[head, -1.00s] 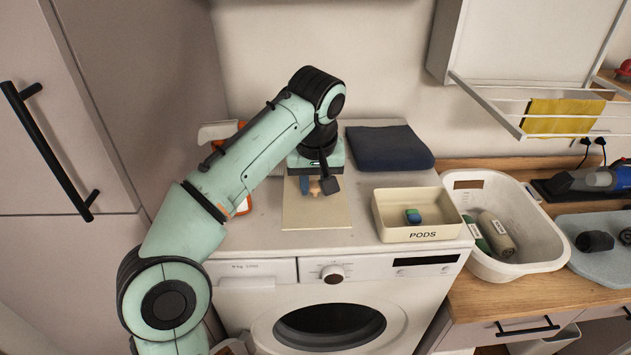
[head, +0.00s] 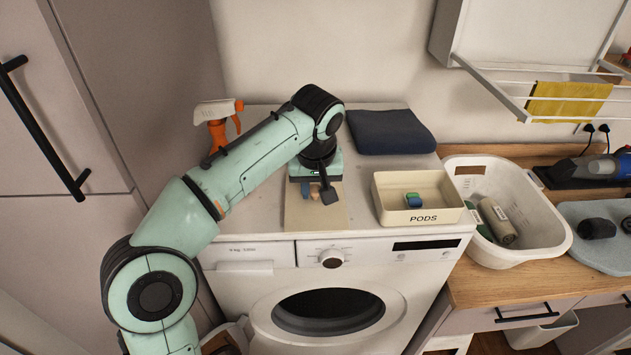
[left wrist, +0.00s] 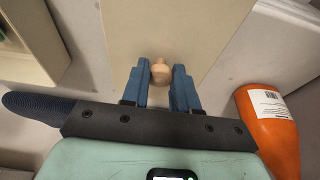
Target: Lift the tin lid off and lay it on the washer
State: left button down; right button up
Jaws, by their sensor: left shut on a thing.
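The tin lid (head: 328,217) is a flat beige plate with a small wooden knob (left wrist: 160,71). It is off the tin and level over the washer top, left of the tin. My left gripper (head: 316,192) points down at the knob and is shut on it, with one blue finger on each side in the left wrist view (left wrist: 161,85). I cannot tell whether the lid touches the washer. The cream tin marked PODS (head: 389,214) stands open with a blue and green pod (head: 413,200) inside. The white washer (head: 300,242) is below. My right gripper is not in view.
A dark folded cloth (head: 390,132) lies behind the tin. An orange and white spray bottle (head: 217,122) stands at the back left, also close to the gripper in the wrist view (left wrist: 270,125). A white basket (head: 515,190) stands on the counter at right.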

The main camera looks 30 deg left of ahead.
pick_arm(q)
jog(key=shift+w+f, duration=0.15)
jog(key=shift+w, duration=0.1)
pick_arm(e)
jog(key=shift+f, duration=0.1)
pick_arm(q)
jog(key=shift+s+f, duration=0.1)
jog(key=shift+f, duration=0.45)
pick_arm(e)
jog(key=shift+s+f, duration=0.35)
pick_arm(q)
jog(key=c, duration=0.8)
grip_release()
jog(key=p+v, duration=0.2)
jog(key=v, duration=0.7)
notch_tip(320, 180, up, 4)
send_over(317, 206)
jog(key=s, duration=0.2)
jog(key=shift+w+d+r, duration=0.15)
jog(key=shift+w+d, duration=0.1)
jog(key=shift+d, duration=0.05)
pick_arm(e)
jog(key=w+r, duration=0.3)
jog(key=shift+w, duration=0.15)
pick_arm(q)
jog(key=shift+w, duration=0.1)
